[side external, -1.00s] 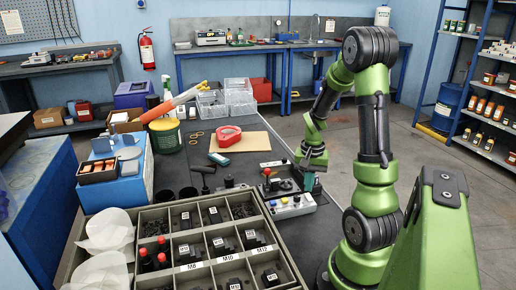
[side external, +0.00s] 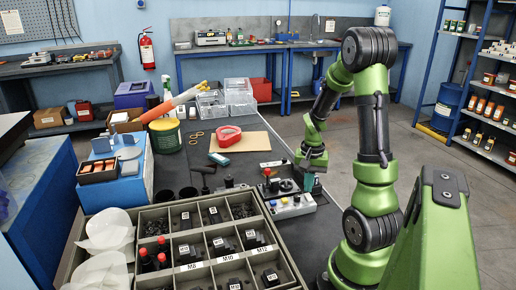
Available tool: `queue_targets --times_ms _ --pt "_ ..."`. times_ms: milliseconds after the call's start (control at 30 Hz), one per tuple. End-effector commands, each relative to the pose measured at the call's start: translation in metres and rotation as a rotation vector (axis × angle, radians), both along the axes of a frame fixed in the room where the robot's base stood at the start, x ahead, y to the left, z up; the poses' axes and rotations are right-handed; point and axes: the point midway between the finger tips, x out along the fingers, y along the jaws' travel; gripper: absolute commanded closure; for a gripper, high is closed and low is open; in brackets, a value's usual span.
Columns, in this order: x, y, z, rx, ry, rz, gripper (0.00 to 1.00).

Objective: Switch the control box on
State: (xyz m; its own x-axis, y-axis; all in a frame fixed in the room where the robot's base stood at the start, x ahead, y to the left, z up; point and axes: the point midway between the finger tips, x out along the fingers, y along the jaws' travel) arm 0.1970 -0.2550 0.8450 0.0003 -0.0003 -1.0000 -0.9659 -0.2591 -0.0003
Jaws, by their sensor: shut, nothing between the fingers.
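A light grey control box (side external: 292,207) with several small knobs and buttons on its face sits on the dark bench mat. A second small box (side external: 270,187) with a red button and a dark dial stands just behind it. Which of the two is the control box of the task is not clear, and the switch position is too small to read. My gripper (side external: 312,184) points down at the right end of these boxes, close to the grey one. Its fingers are shut and empty, partly hidden by the green wrist. Whether they touch the box cannot be told.
A compartment tray (side external: 169,273) of dark parts fills the front. A red tape dispenser (side external: 229,137) lies on a brown board (side external: 257,144) behind the boxes. Dark cylinders (side external: 188,194) stand to the left. The mat right of the grey box is clear.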

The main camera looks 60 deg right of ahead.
Motion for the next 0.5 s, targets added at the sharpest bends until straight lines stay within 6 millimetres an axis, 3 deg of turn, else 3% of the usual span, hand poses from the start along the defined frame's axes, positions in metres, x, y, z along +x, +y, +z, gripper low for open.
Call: queue_targets --times_ms 500 --pt "-0.0002 0.0003 -0.0084 0.002 0.001 -0.001 1.00"
